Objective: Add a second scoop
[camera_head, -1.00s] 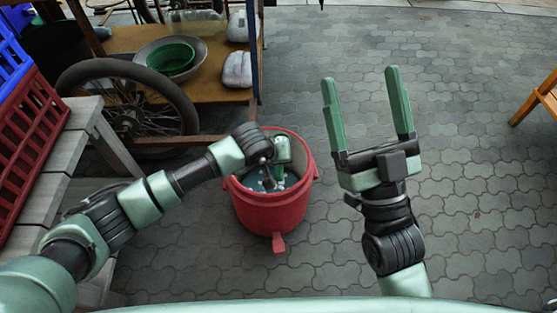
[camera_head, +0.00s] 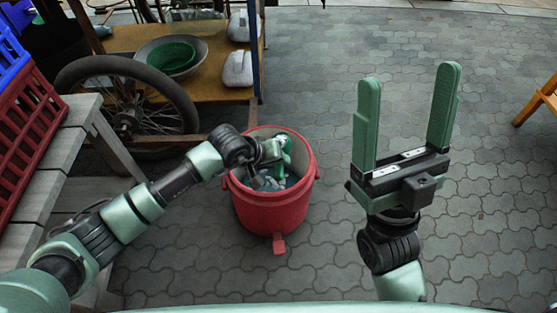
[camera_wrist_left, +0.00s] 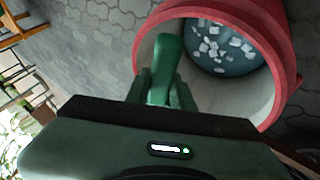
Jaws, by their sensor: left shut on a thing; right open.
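A red bucket (camera_head: 270,210) stands on the paving and holds bluish water with white pieces (camera_wrist_left: 215,48). My left gripper (camera_head: 277,152) is over the bucket's mouth, its tip at or just inside the rim. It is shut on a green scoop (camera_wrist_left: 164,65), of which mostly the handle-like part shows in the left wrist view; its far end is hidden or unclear. The bucket (camera_wrist_left: 262,20) also shows beside the scoop in that view. My right gripper (camera_head: 410,90) is open and empty, right of the bucket, fingers pointing away.
A cart with a wheel (camera_head: 130,110) carries a metal bowl (camera_head: 197,50) with a green bowl (camera_head: 170,57) in it. A bench (camera_head: 60,160) with a red crate (camera_head: 25,125) is at the left. The paving right of the bucket is open.

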